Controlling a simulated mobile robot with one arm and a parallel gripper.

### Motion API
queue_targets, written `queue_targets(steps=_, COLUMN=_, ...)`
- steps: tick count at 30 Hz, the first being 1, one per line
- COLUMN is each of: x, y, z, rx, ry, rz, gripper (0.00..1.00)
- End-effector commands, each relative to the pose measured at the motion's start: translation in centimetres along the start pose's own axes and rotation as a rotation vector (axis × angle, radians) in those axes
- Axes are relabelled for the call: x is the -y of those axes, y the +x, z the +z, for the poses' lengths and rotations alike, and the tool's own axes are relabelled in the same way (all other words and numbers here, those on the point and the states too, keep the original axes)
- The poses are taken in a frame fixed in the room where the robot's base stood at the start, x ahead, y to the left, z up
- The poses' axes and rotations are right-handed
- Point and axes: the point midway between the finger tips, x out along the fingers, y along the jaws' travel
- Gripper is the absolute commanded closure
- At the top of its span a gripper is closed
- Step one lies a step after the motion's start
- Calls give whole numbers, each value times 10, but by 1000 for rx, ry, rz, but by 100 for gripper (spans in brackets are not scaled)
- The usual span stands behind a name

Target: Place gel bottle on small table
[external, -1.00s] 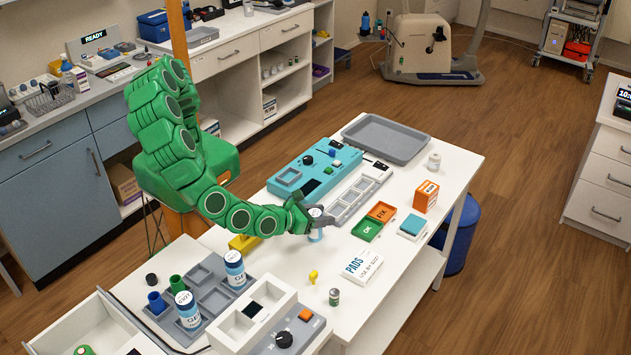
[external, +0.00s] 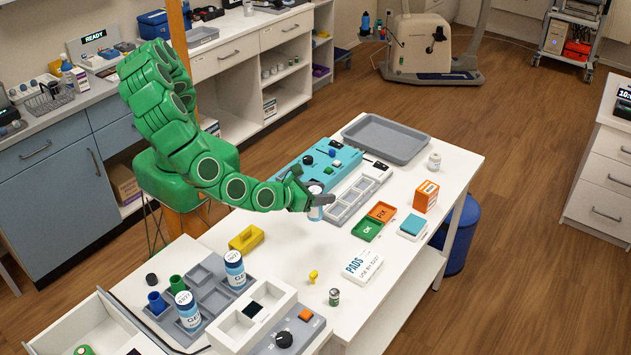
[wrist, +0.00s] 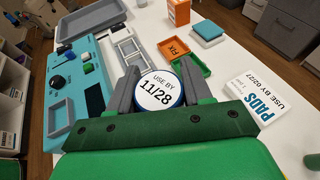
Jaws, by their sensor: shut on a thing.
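My gripper (external: 312,196) is shut on a gel bottle (external: 316,213), a blue-and-white bottle held upright over the white table (external: 294,258). In the wrist view the bottle's round white lid (wrist: 158,92), marked "USE BY 11/28", sits between my two grey fingers (wrist: 162,86). The bottle's underside is hard to make out, but it appears to be above the tabletop. Two similar bottles stand at the front left in the grey tray: one at the rear (external: 235,268) and one nearer (external: 187,310).
A teal panel (external: 305,172) and a grey slotted rack (external: 352,197) lie behind the bottle. Green (external: 367,229) and orange (external: 382,211) trays and a PADS box (external: 363,265) are to the right. A yellow block (external: 246,238) is left; a small yellow piece (external: 313,276) is in front.

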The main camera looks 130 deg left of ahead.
Motion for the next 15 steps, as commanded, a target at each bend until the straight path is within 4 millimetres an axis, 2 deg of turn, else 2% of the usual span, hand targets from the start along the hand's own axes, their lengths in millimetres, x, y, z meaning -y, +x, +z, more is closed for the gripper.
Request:
queue_targets(steps=3, x=0, y=-4, z=9, rx=-1, ry=-1, rz=0, gripper=90)
queue_targets(steps=15, x=6, y=-4, z=23, rx=-1, ry=11, rz=-25, gripper=90)
